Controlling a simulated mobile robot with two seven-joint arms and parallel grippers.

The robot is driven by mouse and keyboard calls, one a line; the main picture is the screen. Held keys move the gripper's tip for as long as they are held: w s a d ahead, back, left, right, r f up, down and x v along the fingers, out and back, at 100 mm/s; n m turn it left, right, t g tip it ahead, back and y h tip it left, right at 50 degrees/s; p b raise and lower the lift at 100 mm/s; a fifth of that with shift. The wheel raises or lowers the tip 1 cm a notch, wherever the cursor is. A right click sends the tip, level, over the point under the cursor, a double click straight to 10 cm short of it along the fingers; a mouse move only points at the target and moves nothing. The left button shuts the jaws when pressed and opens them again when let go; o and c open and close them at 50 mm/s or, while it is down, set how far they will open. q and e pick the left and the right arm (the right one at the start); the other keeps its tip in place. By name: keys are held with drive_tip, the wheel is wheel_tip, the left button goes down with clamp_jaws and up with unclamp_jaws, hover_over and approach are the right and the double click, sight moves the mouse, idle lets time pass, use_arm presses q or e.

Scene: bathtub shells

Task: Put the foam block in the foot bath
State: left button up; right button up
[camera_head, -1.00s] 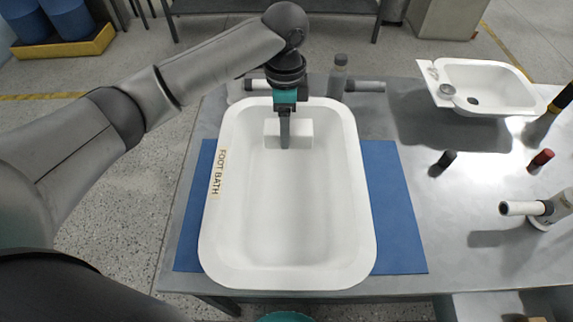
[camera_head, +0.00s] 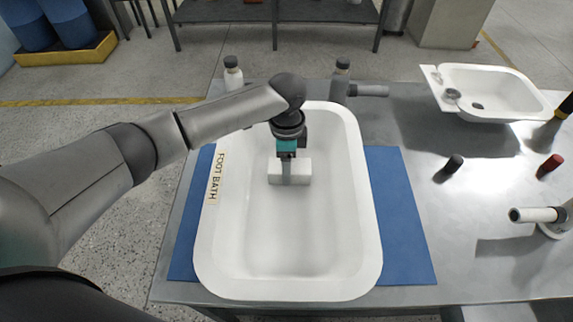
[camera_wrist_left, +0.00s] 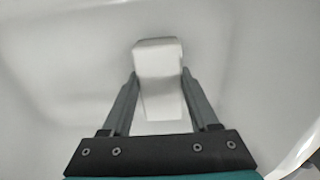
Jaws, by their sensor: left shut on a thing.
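The white foam block (camera_head: 290,174) is inside the outline of the white foot bath (camera_head: 368,225), toward its far end. The bath lies on a blue mat and carries a "FOOT BATH" label (camera_head: 215,178) on its left rim. My left gripper (camera_head: 288,178) points down into the bath and is shut on the block. In the left wrist view the block (camera_wrist_left: 159,70) sits between the two fingers, with the bath's white inside around it. I cannot tell whether the block touches the bath floor. My right gripper is not in view.
Bottles (camera_head: 232,74) stand behind the bath. A small white basin (camera_head: 520,85) is at the back right of the metal table. A black-capped item (camera_head: 453,164), a red-capped item (camera_head: 549,166) and a white-ended tube (camera_head: 535,214) are at the right. Blue mat (camera_head: 400,215) shows beside the bath.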

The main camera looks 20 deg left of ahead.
use_arm(q)
drive_tip(key=shift+f, duration=0.2)
drive_tip(key=o, duration=1.3)
drive_tip(key=shift+r, duration=0.1)
wheel_tip(320, 180, up, 12)
drive_tip(key=p, duration=0.3)
drive_tip(key=shift+r, duration=0.15)
